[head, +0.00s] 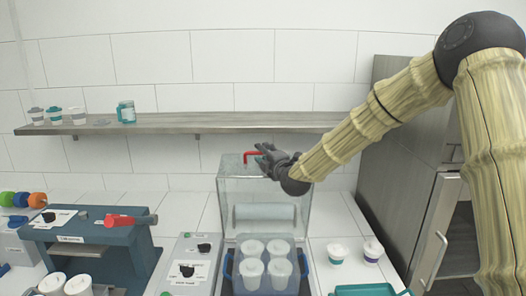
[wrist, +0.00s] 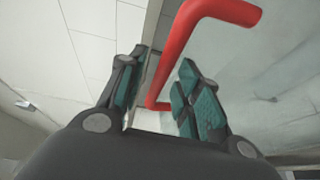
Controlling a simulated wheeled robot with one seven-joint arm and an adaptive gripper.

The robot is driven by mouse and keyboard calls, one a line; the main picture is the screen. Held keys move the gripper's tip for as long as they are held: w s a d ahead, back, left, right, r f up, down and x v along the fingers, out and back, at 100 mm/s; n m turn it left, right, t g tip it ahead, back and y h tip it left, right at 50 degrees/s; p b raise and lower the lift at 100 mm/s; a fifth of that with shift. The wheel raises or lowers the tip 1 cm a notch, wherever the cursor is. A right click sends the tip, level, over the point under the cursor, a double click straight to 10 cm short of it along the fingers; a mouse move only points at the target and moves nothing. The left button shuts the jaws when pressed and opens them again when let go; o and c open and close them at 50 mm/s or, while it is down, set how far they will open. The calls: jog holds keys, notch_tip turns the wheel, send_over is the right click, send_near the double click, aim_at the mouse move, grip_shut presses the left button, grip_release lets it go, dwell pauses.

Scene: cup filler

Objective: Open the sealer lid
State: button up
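The sealer's clear lid (head: 264,190) stands up behind a blue tray (head: 231,270) of white-lidded cups (head: 251,273). A red handle (head: 249,154) sits at the lid's top edge. My gripper (head: 262,152) is at the handle, reaching in from the right. In the wrist view, the red handle (wrist: 182,40) rises in front of my gripper (wrist: 163,72), and its lower part shows between the two green-padded fingers. The fingers are apart, with a gap around the bar. I cannot tell whether either pad touches it.
A wall shelf (head: 230,123) with cups runs behind the lid. A control box (head: 188,268) stands left of the sealer, and a blue machine with a red handle (head: 130,220) farther left. Two white cups (head: 373,250) and a green tray (head: 365,290) are at right.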

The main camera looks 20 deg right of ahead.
jog(key=shift+w, duration=0.4)
jog(key=shift+c, duration=0.4)
grip_shut()
jog(key=shift+a, duration=0.1)
